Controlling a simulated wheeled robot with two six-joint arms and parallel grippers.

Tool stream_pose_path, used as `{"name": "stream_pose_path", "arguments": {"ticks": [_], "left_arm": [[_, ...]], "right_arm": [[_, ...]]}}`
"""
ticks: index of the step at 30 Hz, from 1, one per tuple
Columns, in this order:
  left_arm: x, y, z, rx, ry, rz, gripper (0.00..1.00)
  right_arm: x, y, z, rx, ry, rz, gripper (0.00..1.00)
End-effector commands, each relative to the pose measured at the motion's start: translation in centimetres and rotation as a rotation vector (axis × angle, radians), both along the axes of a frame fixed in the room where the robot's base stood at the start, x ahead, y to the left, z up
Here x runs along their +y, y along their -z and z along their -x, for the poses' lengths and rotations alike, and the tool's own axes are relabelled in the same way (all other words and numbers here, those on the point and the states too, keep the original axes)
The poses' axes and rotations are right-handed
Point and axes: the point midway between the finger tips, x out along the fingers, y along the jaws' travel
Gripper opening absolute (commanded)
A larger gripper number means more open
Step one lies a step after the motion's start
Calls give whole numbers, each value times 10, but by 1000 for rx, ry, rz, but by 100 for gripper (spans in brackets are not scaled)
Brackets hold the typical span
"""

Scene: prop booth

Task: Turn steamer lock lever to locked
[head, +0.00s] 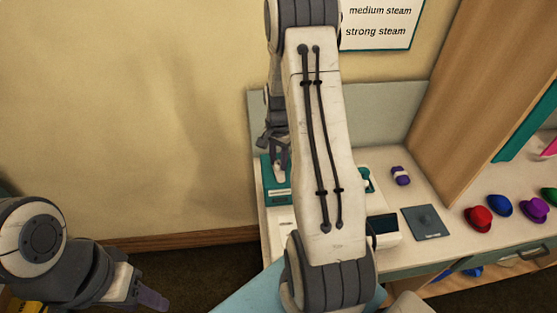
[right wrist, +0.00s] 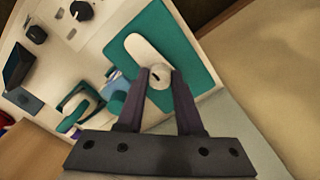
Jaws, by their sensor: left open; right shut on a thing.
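The cream lock lever (right wrist: 146,52) lies over a teal plate (right wrist: 188,60), with a round grey end between my fingers. My right gripper (right wrist: 160,76) is shut on the lever there; it also shows in the head view (head: 279,160). I cannot read any lock marking. My left gripper (head: 150,298) is open and empty, low at the left, away from the counter. My right arm hides much of the steamer.
Black knobs (right wrist: 36,33) sit on the steamer's panel. A purple roll (head: 400,176), a dark square pad (head: 425,223) and several coloured hats, one red (head: 478,219), lie to the right. A wooden partition (head: 455,90) rises behind. A steam sign (head: 378,22) hangs on the wall.

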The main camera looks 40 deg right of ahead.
Motion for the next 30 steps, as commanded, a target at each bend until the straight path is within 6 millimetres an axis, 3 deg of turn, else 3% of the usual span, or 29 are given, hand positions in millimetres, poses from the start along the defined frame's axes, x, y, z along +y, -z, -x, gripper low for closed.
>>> {"name": "stream_pose_path", "arguments": {"ticks": [11, 30], "left_arm": [[0, 3, 0, 0, 0, 0, 50], [0, 8, 0, 0, 0, 0, 50]], "right_arm": [[0, 0, 0, 0, -228, 0, 0], [0, -1, -1, -1, -835, 1, 0]]}}
